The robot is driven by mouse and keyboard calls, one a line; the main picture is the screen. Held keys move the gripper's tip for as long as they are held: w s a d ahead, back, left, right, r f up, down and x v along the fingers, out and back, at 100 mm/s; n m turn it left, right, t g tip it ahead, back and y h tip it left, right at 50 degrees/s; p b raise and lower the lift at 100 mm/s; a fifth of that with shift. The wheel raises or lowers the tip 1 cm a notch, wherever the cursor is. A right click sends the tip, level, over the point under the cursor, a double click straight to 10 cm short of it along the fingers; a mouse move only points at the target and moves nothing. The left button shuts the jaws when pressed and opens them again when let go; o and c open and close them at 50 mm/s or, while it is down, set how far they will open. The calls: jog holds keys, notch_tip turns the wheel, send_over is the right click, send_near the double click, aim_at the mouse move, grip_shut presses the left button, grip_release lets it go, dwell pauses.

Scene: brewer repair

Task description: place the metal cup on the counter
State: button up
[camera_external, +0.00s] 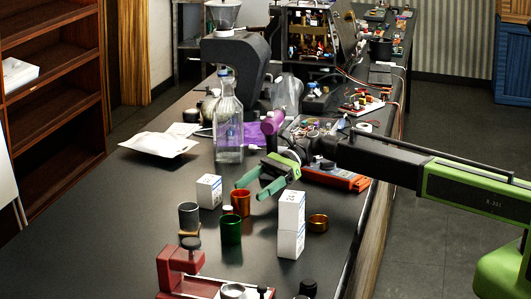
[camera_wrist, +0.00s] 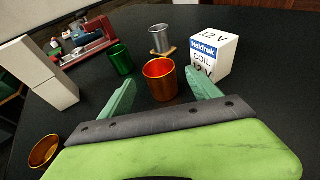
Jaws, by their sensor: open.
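A plain grey metal cup (camera_external: 188,217) stands upright at the left of the cup group. In the wrist view the grey cup (camera_wrist: 159,39) appears to stand on a small wooden piece (camera_wrist: 162,51). An orange metallic cup (camera_external: 241,204) stands upright on the dark counter (camera_external: 130,225). My gripper (camera_external: 249,190) is open and empty above the counter. In the wrist view the orange cup (camera_wrist: 160,83) appears between and just beyond the fingertips. A green cup (camera_external: 231,231) stands nearby. A second, copper-coloured cup (camera_external: 318,223) stands apart at the right.
A tall white box stack (camera_external: 290,225) stands close to the gripper's right. A small white coil box (camera_external: 209,191) stands behind the cups. A red device (camera_external: 180,272) is at the front, a glass bottle (camera_external: 229,130) farther back. The counter's left side is clear.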

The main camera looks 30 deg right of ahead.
aim_at(248, 192)
jog(key=b+x, duration=0.2)
jog(key=x, duration=0.3)
jog(key=shift+f, duration=0.25)
jog(key=shift+r, duration=0.1)
grip_shut()
jog(key=r+p, duration=0.5)
jog(key=shift+d+r, duration=0.1)
jog(key=shift+d, duration=0.25)
jog(key=s+r+p+v, duration=0.1)
jog(key=p+v, duration=0.5)
jog(key=v, duration=0.6)
jog(key=shift+a+r, duration=0.2)
jog(key=shift+r, duration=0.45)
